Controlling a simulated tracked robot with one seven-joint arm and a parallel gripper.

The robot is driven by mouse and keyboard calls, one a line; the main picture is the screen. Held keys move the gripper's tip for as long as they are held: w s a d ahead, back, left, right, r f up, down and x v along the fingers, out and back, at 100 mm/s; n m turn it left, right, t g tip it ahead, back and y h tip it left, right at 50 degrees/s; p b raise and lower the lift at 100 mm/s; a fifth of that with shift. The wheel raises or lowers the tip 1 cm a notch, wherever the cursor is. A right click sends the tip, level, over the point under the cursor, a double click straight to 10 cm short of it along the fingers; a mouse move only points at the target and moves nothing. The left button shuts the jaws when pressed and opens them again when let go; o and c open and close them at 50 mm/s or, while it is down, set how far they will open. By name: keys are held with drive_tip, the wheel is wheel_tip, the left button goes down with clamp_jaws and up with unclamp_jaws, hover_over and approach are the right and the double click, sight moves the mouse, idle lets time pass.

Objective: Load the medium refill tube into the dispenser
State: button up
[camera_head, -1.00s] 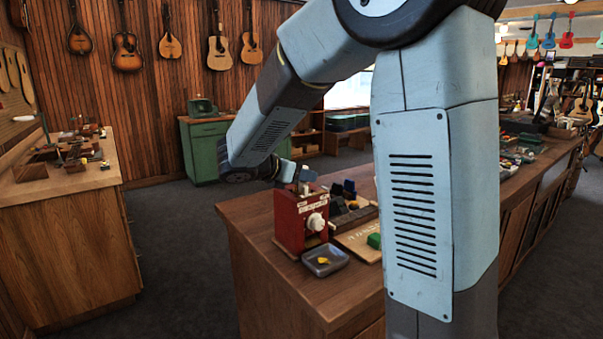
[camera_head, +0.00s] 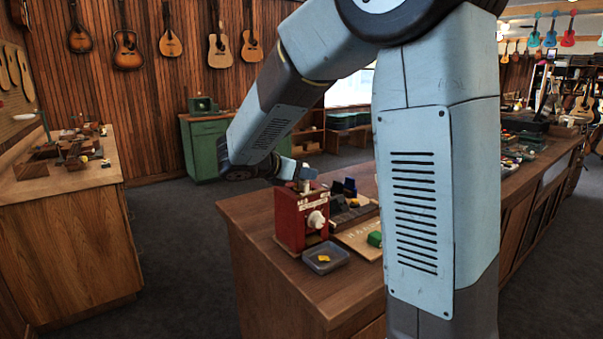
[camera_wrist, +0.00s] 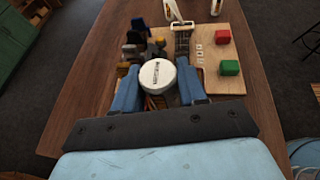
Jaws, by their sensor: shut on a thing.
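The dispenser (camera_head: 291,222) is a red box with a white knob, standing near the counter's front left corner in the head view. My gripper (camera_wrist: 158,80) is shut on the medium refill tube (camera_wrist: 157,72), whose round white end with dark lettering shows between the blue fingers. In the head view my gripper (camera_head: 304,178) is right above the dispenser, and a short pale piece shows between it and the box top. I cannot tell whether the tube's lower end is inside the dispenser.
A small grey tray (camera_head: 337,266) with yellow pieces sits before the dispenser. A rack of dark, grey and yellow pieces (camera_wrist: 131,51) and a wooden board (camera_wrist: 213,79) with a red block (camera_wrist: 229,68) and a green block (camera_wrist: 230,89) lie nearby. Bare counter (camera_wrist: 75,90) shows at left.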

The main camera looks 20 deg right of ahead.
drive_tip(key=shift+f, duration=0.45)
idle(0.5)
drive_tip(key=o, duration=0.8)
drive_tip(key=shift+c, duration=0.2)
drive_tip(key=v, duration=1.1)
drive_tip(key=shift+s+d, duration=0.15)
idle(0.3)
drive_tip(key=s+d+f+m+y, duration=0.1)
drive_tip(key=s+d+m+y, duration=0.2)
drive_tip(key=s+m, duration=0.4)
drive_tip(key=s+d+f+m+y, duration=0.1)
drive_tip(key=s+d+m+y, duration=0.2)
drive_tip(key=s+m+y, duration=0.2)
drive_tip(key=s+d+f+m+y, duration=0.1)
drive_tip(key=s+d+m+y, duration=0.2)
drive_tip(key=s+m, duration=0.8)
drive_tip(key=shift+s+y, duration=0.2)
drive_tip(key=shift+y, duration=0.3)
